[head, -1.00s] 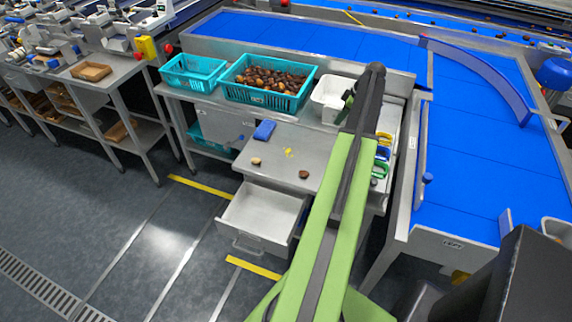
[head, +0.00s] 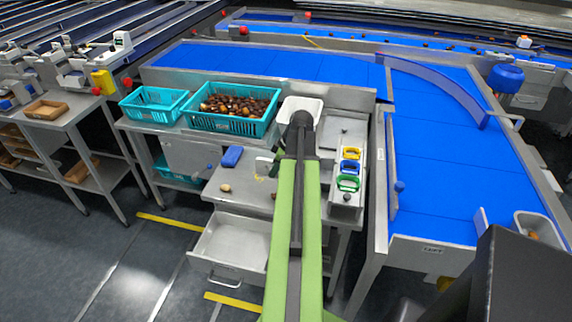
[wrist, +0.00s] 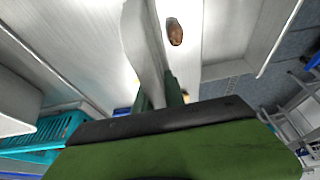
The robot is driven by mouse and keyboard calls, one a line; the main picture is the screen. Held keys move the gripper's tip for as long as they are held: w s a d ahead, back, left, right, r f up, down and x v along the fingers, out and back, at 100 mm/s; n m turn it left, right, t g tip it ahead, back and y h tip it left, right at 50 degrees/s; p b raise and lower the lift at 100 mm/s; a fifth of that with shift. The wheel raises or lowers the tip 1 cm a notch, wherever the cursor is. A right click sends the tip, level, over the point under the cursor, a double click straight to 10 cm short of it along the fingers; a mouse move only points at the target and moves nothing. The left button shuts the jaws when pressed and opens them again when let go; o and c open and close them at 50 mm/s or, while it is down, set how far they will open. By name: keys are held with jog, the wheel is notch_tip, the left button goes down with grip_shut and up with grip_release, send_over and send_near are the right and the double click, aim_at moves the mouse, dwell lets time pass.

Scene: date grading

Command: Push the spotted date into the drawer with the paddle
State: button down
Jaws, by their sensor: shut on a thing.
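My gripper (wrist: 160,95) is shut on a pale flat paddle (wrist: 143,45), which extends from the fingers in the wrist view. In the head view the paddle (head: 263,166) is over the steel table, partly hidden by my arm. A brown date (wrist: 175,32) lies to the right of the paddle, apart from it. It also shows at the edge of my arm in the head view (head: 273,196). A lighter tan date (head: 225,187) lies farther left on the table. I cannot make out spots on either. The drawer (head: 232,240) stands open below the table front and looks empty.
A blue block (head: 232,156) lies on the table. Teal crates (head: 188,123), one full of dates, and a white bin (head: 310,108) stand behind. Yellow, blue and green handled items (head: 349,168) sit on the right. A blue conveyor (head: 450,170) borders the right side.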

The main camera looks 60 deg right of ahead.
jog(key=shift+f+b, duration=3.55)
jog(key=shift+s+a+r, duration=0.1)
jog(key=shift+s+a, duration=0.35)
jog(key=shift+a, duration=0.9)
jog(key=shift+s+a+f, duration=0.1)
jog(key=shift+s+a, duration=0.3)
jog(key=shift+a, duration=0.95)
jog(key=shift+s+a+r, duration=0.1)
jog(key=shift+s+a, duration=0.35)
jog(key=shift+a, duration=0.9)
notch_tip(320, 180, up, 6)
jog(key=p, duration=0.6)
jog(key=shift+d, duration=0.1)
